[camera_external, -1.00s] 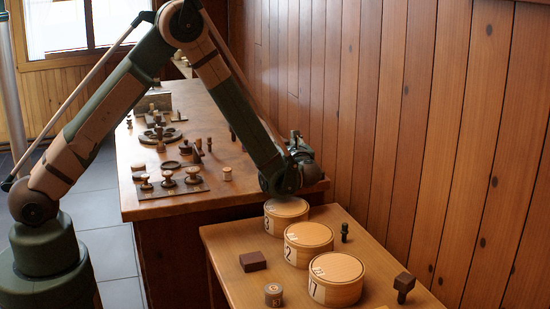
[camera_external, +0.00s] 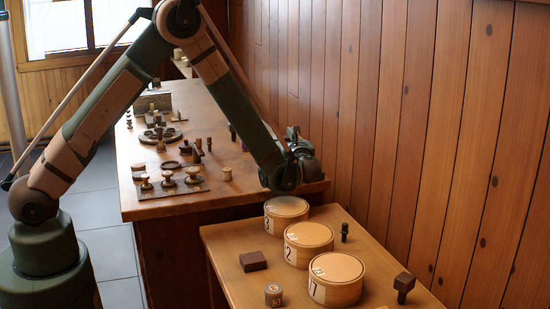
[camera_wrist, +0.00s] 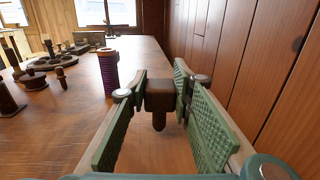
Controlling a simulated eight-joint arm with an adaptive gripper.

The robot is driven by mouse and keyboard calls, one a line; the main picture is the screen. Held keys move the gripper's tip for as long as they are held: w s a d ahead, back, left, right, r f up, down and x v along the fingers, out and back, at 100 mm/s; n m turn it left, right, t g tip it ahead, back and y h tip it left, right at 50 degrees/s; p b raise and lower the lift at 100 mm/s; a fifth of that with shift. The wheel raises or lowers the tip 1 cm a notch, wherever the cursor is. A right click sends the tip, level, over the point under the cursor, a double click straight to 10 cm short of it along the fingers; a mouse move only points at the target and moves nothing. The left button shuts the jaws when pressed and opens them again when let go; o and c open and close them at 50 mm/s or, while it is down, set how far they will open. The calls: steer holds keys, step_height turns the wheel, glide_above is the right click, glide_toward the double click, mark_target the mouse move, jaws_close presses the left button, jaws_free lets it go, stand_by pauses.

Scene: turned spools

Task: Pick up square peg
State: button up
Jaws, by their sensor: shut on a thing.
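A brown peg with a square block head and a round stem pointing down, the square peg (camera_wrist: 159,95), shows in the middle of the wrist view. My gripper (camera_wrist: 158,84) is shut on its head, with a green ridged pad on each side. The stem hangs below the pads, over the wooden table top; the gap under it is hard to judge. In the external view my gripper (camera_external: 298,137) is a small shape at the right end of the far table, and I cannot make out the peg there.
A dark ribbed post (camera_wrist: 108,70) stands just left of the gripper. Several turned pieces and a round base (camera_wrist: 82,48) lie further left. A wooden wall (camera_wrist: 245,60) runs close on the right. Round boxes (camera_external: 337,270) stand on the nearer table.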

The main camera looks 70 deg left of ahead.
steer(key=shift+r+p, duration=0.9)
steer(key=shift+r, duration=3.45)
